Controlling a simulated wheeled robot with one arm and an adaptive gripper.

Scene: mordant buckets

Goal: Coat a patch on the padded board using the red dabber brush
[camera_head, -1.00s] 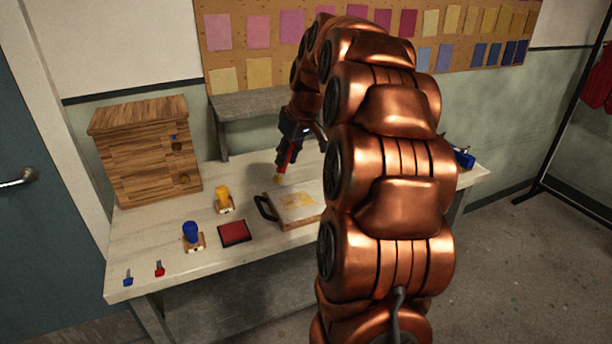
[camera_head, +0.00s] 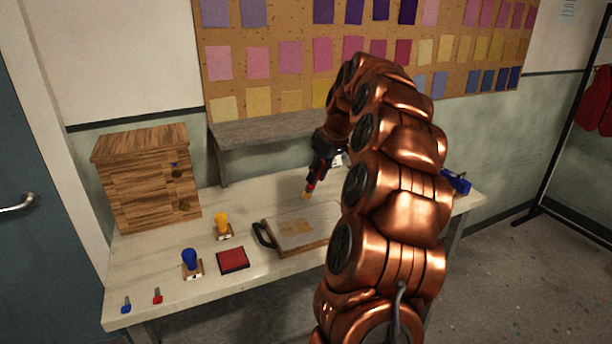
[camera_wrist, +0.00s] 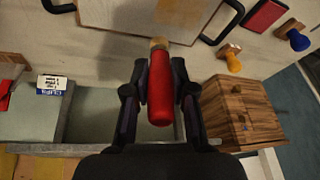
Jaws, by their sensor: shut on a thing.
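The padded board (camera_head: 276,238) lies on the table, pale with a wooden edge and a dark handle at its left. A yellowish-tan patch (camera_head: 297,228) shows on its middle. My gripper (camera_head: 318,172) is beyond the board's far side, shut on the red dabber brush (camera_wrist: 161,90). The brush points down, its tan tip (camera_head: 306,196) near the board's far edge and apparently raised off it. In the wrist view the tip overlaps the edge of the board (camera_wrist: 125,14); the exact gap cannot be told. My arm hides the board's right end.
Left of the board are a yellow-knobbed stamp (camera_head: 223,222), a blue-knobbed stamp (camera_head: 190,260) and a red pad (camera_head: 233,260). A wooden drawer cabinet (camera_head: 145,178) stands at the back left. A grey shelf (camera_head: 265,130) runs behind. A small box (camera_wrist: 52,84) shows in the wrist view.

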